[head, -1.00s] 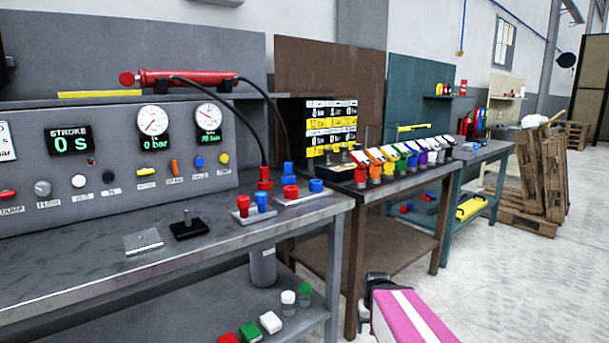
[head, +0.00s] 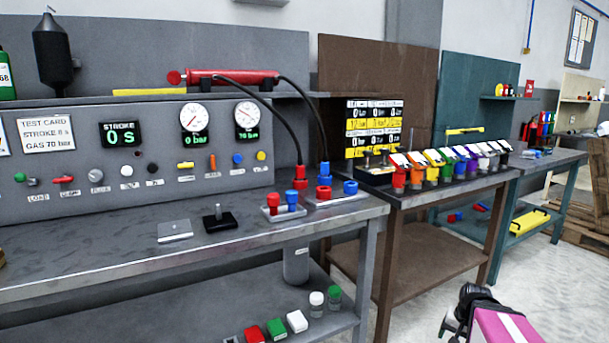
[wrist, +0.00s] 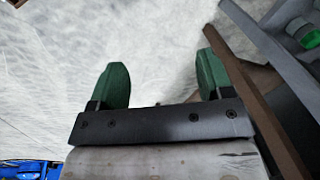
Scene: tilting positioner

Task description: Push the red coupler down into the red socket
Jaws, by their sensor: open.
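A red coupler (head: 300,177) on the end of a black hose stands upright at the back right of the grey bench. A blue coupler (head: 324,170) on the other hose stands beside it. A plate (head: 340,199) there carries a short red ring-shaped fitting (head: 323,192), which looks like the red socket, and a blue one (head: 350,187). I cannot tell whether the red coupler touches a socket. My gripper (wrist: 158,72) is open and empty, its green fingers wide apart over bare floor. In the head view its black end shows at lower right, away from the couplers.
A smaller plate (head: 284,213) in front holds a red and a blue piece. A black block with a post (head: 219,220) and a grey plate (head: 174,231) lie to the left. A brown bench (head: 430,200) with coloured bins adjoins. Floor at right is open.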

